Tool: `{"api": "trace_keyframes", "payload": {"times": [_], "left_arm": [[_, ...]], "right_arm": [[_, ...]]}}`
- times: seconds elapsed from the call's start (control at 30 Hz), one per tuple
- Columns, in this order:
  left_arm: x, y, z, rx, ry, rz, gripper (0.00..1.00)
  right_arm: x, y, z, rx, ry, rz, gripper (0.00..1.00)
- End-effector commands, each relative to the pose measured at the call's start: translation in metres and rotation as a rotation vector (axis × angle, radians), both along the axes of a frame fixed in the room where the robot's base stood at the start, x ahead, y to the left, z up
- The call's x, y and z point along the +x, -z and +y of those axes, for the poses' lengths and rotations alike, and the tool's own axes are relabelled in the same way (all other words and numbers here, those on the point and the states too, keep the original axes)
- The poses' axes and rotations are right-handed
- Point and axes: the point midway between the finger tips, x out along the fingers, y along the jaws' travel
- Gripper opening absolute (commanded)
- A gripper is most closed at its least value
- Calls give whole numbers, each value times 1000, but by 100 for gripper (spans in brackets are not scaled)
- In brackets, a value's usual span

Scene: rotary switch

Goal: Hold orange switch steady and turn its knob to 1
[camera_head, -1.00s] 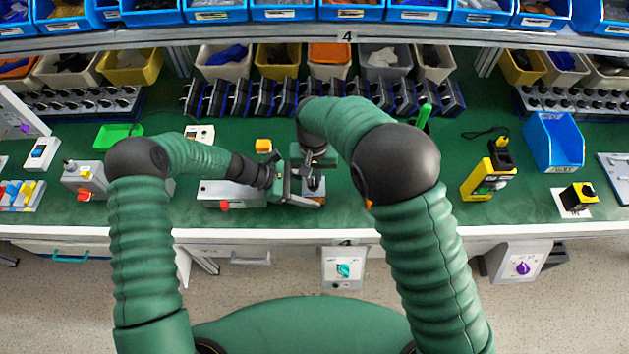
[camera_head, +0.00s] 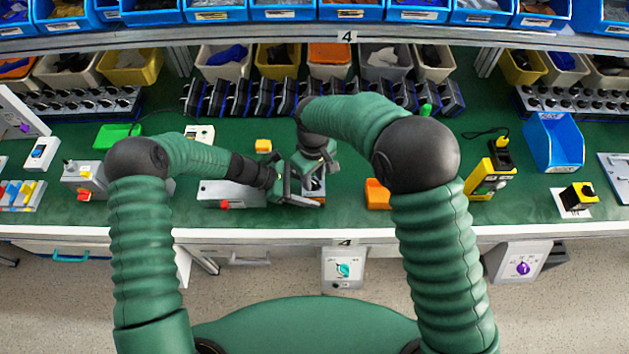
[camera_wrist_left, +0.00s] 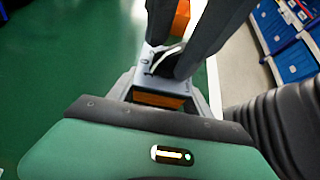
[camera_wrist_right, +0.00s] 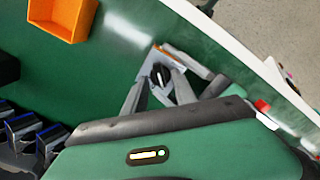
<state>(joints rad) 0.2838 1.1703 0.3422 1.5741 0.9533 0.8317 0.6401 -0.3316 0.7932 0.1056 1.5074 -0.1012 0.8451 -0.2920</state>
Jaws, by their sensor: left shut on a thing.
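The orange switch (camera_head: 314,198) sits at the front middle of the bench, a small box with a grey top and an orange side (camera_wrist_left: 158,101). Its black knob (camera_wrist_right: 159,75) with a pale mark shows in the right wrist view; I cannot read its position. My left gripper (camera_head: 300,190) comes in from the left and is shut on the switch body. My right gripper (camera_head: 316,177) is over the switch from above. Its fingers (camera_wrist_right: 158,84) stand apart on either side of the knob; contact is not clear. The arms partly hide the switch in the head view.
An orange bin (camera_head: 377,195) stands right of the switch. A small yellow-orange block (camera_head: 263,146) is behind. A yellow device (camera_head: 490,180) stands further right. The bench's front edge is close.

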Motion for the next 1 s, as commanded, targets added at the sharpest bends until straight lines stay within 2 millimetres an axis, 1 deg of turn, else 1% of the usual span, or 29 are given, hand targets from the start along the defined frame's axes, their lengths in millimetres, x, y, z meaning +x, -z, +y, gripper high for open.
{"api": "trace_keyframes", "payload": {"times": [0.5,0.77,0.8,0.97,1.0], "left_arm": [[0,1,0,1,0,0,16],[0,1,0,1,1,1,16],[0,1,0,1,1,1,62],[0,0,0,1,1,1,83],[0,0,0,0,1,1,83]], "right_arm": [[1,-46,0,1,1,-1,33],[0,-49,0,1,1,-1,33],[0,-49,0,1,1,-1,33],[0,-49,0,1,1,-1,33],[0,-49,0,1,1,-1,33]]}}
